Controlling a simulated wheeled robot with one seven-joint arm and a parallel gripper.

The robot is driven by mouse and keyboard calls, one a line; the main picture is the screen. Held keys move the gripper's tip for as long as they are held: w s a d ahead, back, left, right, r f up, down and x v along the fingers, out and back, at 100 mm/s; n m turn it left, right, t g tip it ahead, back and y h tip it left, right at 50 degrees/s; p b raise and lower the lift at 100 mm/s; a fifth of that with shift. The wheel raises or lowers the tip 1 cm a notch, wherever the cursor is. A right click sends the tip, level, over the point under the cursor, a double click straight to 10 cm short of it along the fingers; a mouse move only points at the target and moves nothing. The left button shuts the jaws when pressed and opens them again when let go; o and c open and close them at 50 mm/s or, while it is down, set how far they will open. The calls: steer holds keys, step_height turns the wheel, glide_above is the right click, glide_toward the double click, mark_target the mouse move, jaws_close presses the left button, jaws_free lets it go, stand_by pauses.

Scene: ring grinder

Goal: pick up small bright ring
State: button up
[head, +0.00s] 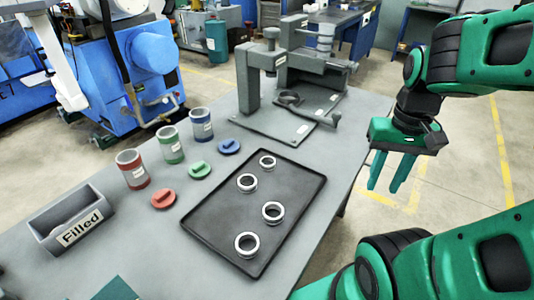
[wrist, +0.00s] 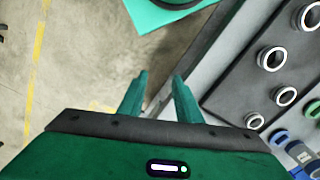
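Several bright metallic rings lie apart on a black tray (head: 215,215). The smallest-looking ring (head: 268,162) is at the tray's far end; it also shows in the wrist view (wrist: 254,121). Other rings are the upper-left one (head: 247,182), the middle-right one (head: 273,211) and the near one (head: 247,245). My gripper (head: 385,188) is open and empty, fingers pointing down, off the table's right edge and right of the tray. In the wrist view its fingertips (wrist: 161,75) are apart, with floor and the table edge beyond them.
Red (head: 132,170), green (head: 171,145) and blue (head: 201,125) canisters stand left of the tray, with matching lids beside them. A grey press (head: 300,75) stands at the table's back. A "Filled" bin (head: 72,220) is at the left. Floor right of the table is clear.

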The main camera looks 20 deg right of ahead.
steer(key=shift+w+a, duration=0.3)
steer(key=shift+w, duration=0.05)
steer(key=shift+o, duration=0.9)
steer(key=o, duration=0.5)
steer(key=shift+s+r, duration=0.2)
steer(key=shift+s, duration=0.15)
step_height(320, 180, up, 2)
steer(key=n, duration=3.1)
glide_above(268, 157)
steer(key=s+a, duration=0.1)
steer(key=s, duration=0.1)
steer(key=shift+w+d+f, duration=0.1)
steer(key=shift+f, duration=2.45)
steer(key=shift+w+d+f, duration=0.1)
steer(key=shift+f, duration=2.45)
